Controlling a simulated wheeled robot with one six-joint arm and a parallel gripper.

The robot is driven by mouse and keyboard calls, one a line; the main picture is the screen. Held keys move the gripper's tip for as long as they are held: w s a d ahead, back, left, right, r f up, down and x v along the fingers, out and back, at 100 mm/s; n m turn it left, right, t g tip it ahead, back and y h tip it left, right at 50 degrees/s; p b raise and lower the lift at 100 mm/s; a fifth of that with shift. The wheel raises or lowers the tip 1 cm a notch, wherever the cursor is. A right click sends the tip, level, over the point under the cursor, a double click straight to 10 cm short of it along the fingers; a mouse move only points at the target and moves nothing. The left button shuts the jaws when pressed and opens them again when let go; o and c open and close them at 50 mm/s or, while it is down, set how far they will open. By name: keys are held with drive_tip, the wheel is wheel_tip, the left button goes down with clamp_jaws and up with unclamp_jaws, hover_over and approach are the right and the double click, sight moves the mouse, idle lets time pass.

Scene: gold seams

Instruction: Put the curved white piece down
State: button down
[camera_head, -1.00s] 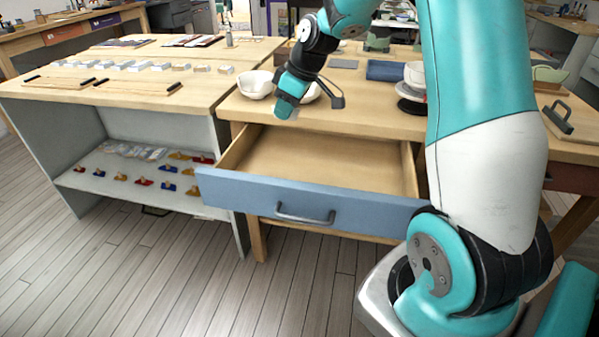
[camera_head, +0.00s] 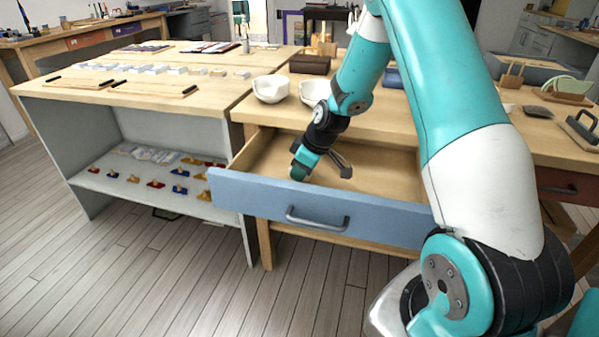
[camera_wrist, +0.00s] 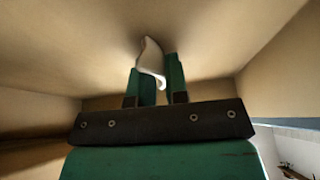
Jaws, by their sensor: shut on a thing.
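The curved white piece (camera_wrist: 150,58) shows in the wrist view, held between the two green fingers of my gripper (camera_wrist: 158,80). In the head view my gripper (camera_head: 300,172) is down inside the open blue-fronted drawer (camera_head: 385,210), close behind its front panel near the left side. The white piece cannot be made out there. In the wrist view the piece's tip is close to the drawer's wooden floor (camera_wrist: 225,35); I cannot tell whether it touches.
Two white bowls, one nearer the left (camera_head: 271,89) and one partly behind my arm (camera_head: 313,92), stand on the bench behind the drawer. The drawer floor right of my gripper looks clear. A low shelf (camera_head: 130,185) with several coloured clips is at left.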

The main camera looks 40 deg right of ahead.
drive_tip(key=shift+f, duration=0.15)
drive_tip(key=c, duration=1.1)
unclamp_jaws()
drive_tip(key=shift+r, duration=0.2)
drive_tip(key=p+v, duration=0.2)
drive_tip(key=v, duration=0.9)
drive_tip(key=s+a+r+g+y, duration=0.1)
drive_tip(key=s+a+r, duration=0.25)
drive_tip(key=a, duration=0.35)
drive_tip(key=s+a+r, duration=0.2)
drive_tip(key=a+r, duration=0.2)
drive_tip(key=a, duration=0.3)
drive_tip(key=s+a+r+g, duration=0.1)
drive_tip(key=s+a, duration=0.3)
drive_tip(key=s, duration=0.2)
drive_tip(key=s+a+r+g, duration=0.1)
drive_tip(key=s+a, duration=0.3)
drive_tip(key=s, duration=0.3)
drive_tip(key=s+a+r, duration=0.2)
drive_tip(key=s+a, duration=0.2)
drive_tip(key=s, duration=0.2)
drive_tip(key=shift+s+a+g, duration=0.2)
drive_tip(key=shift+a+g, duration=0.05)
drive_tip(key=shift+g, duration=0.15)
